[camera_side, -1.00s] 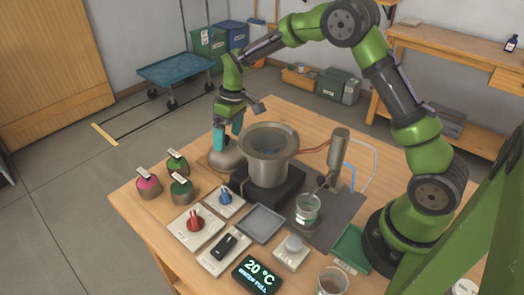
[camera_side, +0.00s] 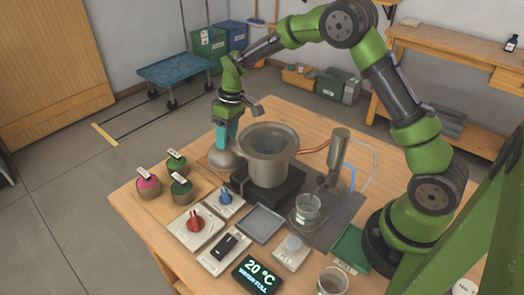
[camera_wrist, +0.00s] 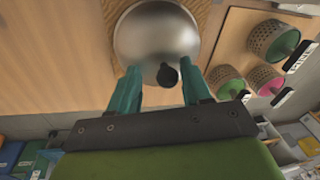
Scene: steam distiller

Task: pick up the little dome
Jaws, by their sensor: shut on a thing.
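The little dome is a shiny silver cap with a black knob, resting on a round cork mat (camera_side: 208,167) left of the pot. The dome (camera_side: 221,160) shows below my fingers in the side view, and large in the wrist view (camera_wrist: 150,35). My gripper (camera_side: 226,145) points down at the dome's top, its teal fingers shut on the dome. In the wrist view my gripper (camera_wrist: 162,82) has one finger on each side of the black knob (camera_wrist: 167,76). The exact contact is hard to see.
The metal pot (camera_side: 268,155) stands close to the right of the dome on a dark base. Several labelled round containers (camera_side: 180,188) stand at the left front. Switch panels (camera_side: 196,225) and a display (camera_side: 257,275) lie in front.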

